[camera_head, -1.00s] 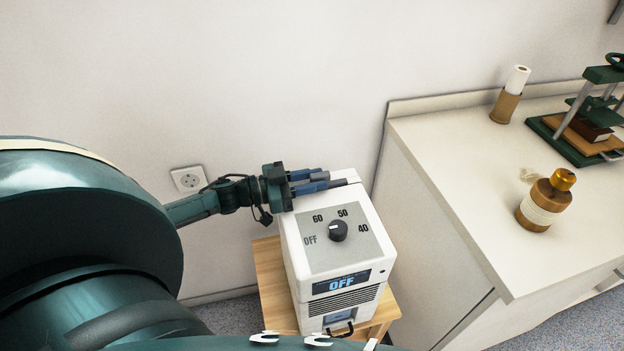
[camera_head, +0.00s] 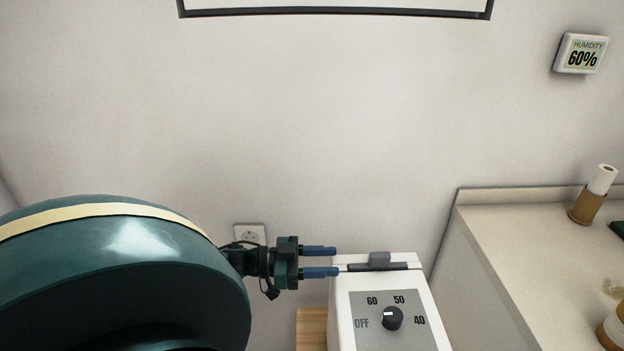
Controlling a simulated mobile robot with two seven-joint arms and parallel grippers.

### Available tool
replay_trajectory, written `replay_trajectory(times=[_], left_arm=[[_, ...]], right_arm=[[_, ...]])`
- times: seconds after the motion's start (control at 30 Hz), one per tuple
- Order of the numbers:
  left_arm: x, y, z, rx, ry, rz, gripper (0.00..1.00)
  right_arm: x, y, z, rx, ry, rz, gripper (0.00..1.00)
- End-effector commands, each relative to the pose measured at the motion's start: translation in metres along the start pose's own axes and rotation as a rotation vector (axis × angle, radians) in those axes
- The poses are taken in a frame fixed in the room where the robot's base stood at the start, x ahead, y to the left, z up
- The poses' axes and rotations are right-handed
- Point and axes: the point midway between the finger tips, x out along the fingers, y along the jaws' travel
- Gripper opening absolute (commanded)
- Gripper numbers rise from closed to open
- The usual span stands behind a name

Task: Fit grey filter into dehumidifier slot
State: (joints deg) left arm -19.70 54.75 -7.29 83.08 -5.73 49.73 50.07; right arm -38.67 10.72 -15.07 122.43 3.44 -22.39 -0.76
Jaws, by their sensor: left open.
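The white dehumidifier (camera_head: 343,300) stands at the lower middle, its front cut off by the picture's bottom edge. Its top has a grey panel with a black dial (camera_head: 392,318). At the back of the top, a grey block, seemingly the tab of the grey filter (camera_head: 379,259), stands up from a dark strip at the slot. I cannot tell how deep the filter sits. My left gripper (camera_head: 320,261) is open and empty, with its blue fingers pointing right. The fingertips are left of the grey block and apart from it. My right gripper is not in view.
The dehumidifier stands on a wooden stand (camera_head: 311,328). A white counter (camera_head: 540,245) with a paper roll (camera_head: 601,180) is at the right. A humidity display (camera_head: 581,54) reading 60% hangs on the wall. A wall socket (camera_head: 250,234) is behind my left arm.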

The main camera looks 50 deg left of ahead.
Motion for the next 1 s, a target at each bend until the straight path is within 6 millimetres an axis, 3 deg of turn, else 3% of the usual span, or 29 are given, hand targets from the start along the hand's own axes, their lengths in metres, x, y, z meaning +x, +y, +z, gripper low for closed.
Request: replay_trajectory(times=[0.1, 0.3, 1.0], left_arm=[[-0.018, 0.0, 0.0, -0.001, -0.001, 0.0, 0.41], [-0.03, 0.0, -0.002, 0.003, 0.003, 0.001, 0.41], [-0.03, 0.0, -0.002, 0.002, 0.004, 0.001, 0.41]], right_arm=[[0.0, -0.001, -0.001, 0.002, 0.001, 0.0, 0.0], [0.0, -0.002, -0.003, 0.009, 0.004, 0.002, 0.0], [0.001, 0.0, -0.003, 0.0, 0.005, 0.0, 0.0]])
